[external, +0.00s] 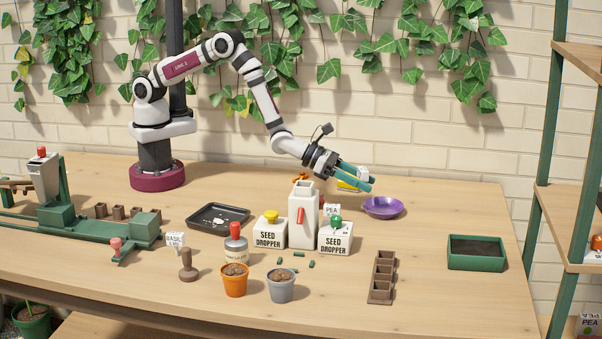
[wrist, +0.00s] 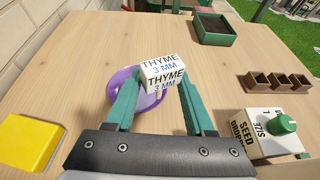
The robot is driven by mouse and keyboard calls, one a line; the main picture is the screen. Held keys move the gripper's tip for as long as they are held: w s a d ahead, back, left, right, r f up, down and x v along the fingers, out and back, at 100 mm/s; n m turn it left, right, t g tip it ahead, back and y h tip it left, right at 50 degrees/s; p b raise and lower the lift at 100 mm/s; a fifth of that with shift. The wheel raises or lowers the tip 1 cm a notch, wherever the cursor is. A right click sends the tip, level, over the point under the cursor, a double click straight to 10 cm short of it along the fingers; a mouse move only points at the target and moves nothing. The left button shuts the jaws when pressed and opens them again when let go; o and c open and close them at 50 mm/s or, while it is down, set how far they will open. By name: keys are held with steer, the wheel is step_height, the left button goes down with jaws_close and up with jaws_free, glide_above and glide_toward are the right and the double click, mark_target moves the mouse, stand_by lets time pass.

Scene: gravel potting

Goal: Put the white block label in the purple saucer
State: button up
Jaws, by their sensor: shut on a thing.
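A white block label (wrist: 163,72) printed "THYME 3 MM" sits between the green fingertips of my gripper (wrist: 160,85) in the wrist view. My gripper is shut on it. In the external view the white block (external: 363,172) shows at the fingers of my gripper (external: 368,183), held above the table. The purple saucer (external: 384,208) stands on the table, just below and to the right of the fingertips in that view. In the wrist view the saucer (wrist: 116,86) lies beyond and below the block, partly hidden by the block and fingers.
A yellow block (wrist: 28,145) lies left of my gripper in the wrist view. A green tray (external: 476,265) and a brown cell strip (external: 381,293) stand farther right. Table around the saucer is mostly clear.

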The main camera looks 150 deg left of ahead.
mark_target(372, 200)
steer(key=a, duration=0.1)
steer(key=a+f, duration=0.2)
steer(key=shift+s+a+f, duration=0.1)
steer(key=shift+s+a, duration=0.15)
steer(key=shift+a, duration=0.05)
steer(key=shift+a+f, duration=0.15)
steer(key=shift+f, duration=0.95)
steer(key=shift+a+f, duration=0.1)
steer(key=shift+f, duration=0.95)
steer(key=shift+f, duration=0.1)
steer(key=o, duration=1)
steer(key=shift+o, duration=0.2)
